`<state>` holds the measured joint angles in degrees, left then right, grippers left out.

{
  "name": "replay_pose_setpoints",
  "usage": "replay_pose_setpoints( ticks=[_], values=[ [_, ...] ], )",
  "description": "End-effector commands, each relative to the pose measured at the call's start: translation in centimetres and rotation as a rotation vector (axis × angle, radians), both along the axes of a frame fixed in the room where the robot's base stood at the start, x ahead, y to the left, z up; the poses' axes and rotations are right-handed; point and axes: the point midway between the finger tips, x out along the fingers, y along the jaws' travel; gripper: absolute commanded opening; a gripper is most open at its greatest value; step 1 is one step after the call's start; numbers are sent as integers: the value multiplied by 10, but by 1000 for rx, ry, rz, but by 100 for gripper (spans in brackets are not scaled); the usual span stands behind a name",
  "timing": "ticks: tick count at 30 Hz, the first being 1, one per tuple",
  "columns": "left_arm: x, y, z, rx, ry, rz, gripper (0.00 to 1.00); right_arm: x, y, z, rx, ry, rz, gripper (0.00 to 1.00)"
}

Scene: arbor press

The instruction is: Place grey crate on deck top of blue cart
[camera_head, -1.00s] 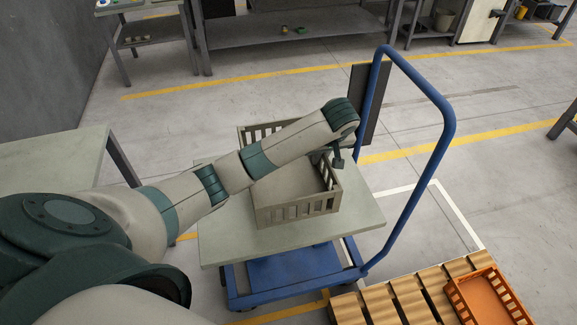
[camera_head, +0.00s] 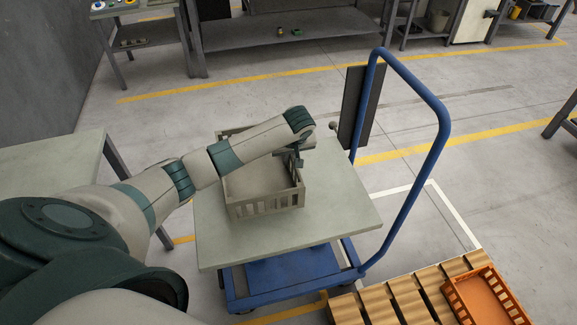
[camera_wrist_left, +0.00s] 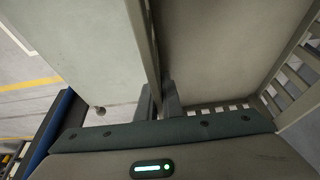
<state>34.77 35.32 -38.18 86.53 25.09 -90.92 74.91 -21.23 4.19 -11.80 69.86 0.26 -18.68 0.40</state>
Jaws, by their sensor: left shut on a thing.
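The grey crate (camera_head: 266,207) has slatted walls and looks empty. In the head view it is over the pale deck top (camera_head: 335,222) of the blue cart (camera_head: 300,272), towards its left and far part. I cannot tell whether its base touches the deck. My left gripper (camera_head: 299,160) is shut on the crate's right wall near the far corner. In the left wrist view the fingers (camera_wrist_left: 160,98) straddle the wall, with the crate's inside (camera_wrist_left: 225,45) on the right and the deck (camera_wrist_left: 85,40) on the left. My left arm hides part of the crate. My right gripper is not in view.
The cart's blue handle (camera_head: 440,150) rises on the right, with a dark panel (camera_head: 360,105) behind the deck. A wooden pallet (camera_head: 385,302) with an orange crate (camera_head: 487,298) is at the lower right. A table (camera_head: 50,165) stands at the left. The deck's right part is clear.

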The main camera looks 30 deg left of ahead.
Motion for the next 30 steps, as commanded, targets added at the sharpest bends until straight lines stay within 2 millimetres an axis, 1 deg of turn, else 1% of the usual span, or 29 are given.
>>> replay_pose_setpoints(
  ticks=[2,5,10,14,27,28,30],
  values=[
    [0,0,0,1,-1,0,0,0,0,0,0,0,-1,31],
    [0,0,-7,1,2,0,0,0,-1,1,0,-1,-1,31],
    [-1,0,-28,2,2,1,0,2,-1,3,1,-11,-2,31],
    [0,1,-38,1,0,1,0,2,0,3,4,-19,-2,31],
    [0,0,-42,1,0,1,0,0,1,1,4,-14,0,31],
    [-1,0,-43,0,0,1,11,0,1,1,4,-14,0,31],
    [0,0,-43,0,0,0,25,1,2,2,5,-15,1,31]
  ],
)
